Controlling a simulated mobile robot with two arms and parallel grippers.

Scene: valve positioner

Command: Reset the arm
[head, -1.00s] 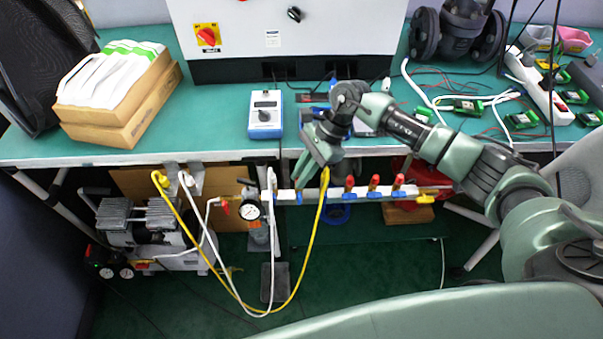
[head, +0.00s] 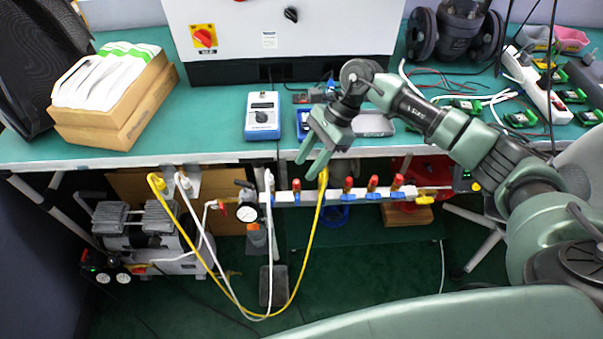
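My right arm comes in from the right in the head view. Its gripper (head: 312,160) hangs over the front edge of the teal workbench (head: 220,139), above the white air manifold (head: 333,196). The two green fingers are spread apart with nothing seen between them. The yellow hose (head: 314,228) meets the manifold just below the fingertips; I cannot tell whether a finger touches it. My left gripper does not show.
A blue meter (head: 263,116) and a box of white packs (head: 115,105) stand on the bench. A control cabinet (head: 280,35) is behind. Green circuit boards (head: 520,119) and cables lie at right. A compressor (head: 150,226) and gauge (head: 247,212) are below.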

